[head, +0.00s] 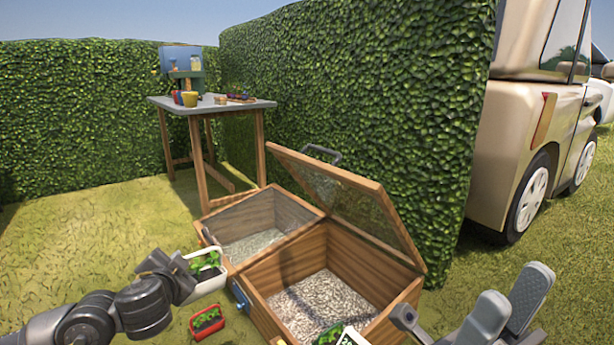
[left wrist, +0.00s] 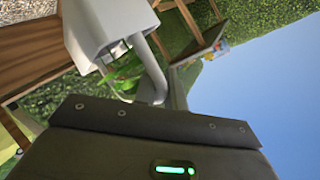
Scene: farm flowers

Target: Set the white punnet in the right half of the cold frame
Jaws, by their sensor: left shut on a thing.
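The white punnet (head: 209,287), with green seedlings in it, hangs left of the cold frame (head: 262,278) in the head view. My left gripper (head: 178,272) is shut on the punnet's handle. The white punnet (left wrist: 92,28) and its handle also show close up in the left wrist view. The cold frame is wooden with two gravel-floored halves. Its right half (head: 320,300) is open, with the glazed lid (head: 345,195) raised. The left half (head: 252,243) seems covered by a glass pane. My right gripper (head: 507,308) is open and empty at lower right.
A red punnet (head: 207,322) with seedlings stands on the grass left of the frame. Another plant container (head: 345,337) is partly cut off at the bottom edge. A table (head: 212,106) with pots stands behind. A hedge and a parked vehicle (head: 530,110) border the right.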

